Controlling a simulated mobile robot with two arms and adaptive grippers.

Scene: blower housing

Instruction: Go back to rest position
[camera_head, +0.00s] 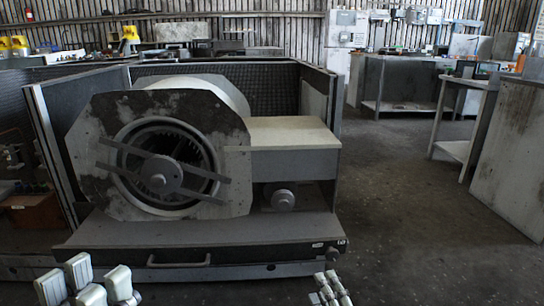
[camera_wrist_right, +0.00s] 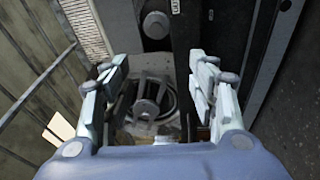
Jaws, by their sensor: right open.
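My left gripper (camera_head: 88,284) shows at the bottom left of the head view, in front of the blower housing's base. Its pale fingers stand apart with nothing seen between them. The blower housing (camera_head: 98,120) stands ahead, with a round fan opening and a cross bar with a hub. Both grippers look apart from it.
The blower sits on a metal base (camera_head: 230,232) with a front handle (camera_head: 178,262), between dark panels (camera_head: 317,95). A grey cabinet (camera_head: 510,135) and workbenches (camera_head: 395,85) stand to the right. The concrete floor (camera_head: 410,210) right of the base is clear.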

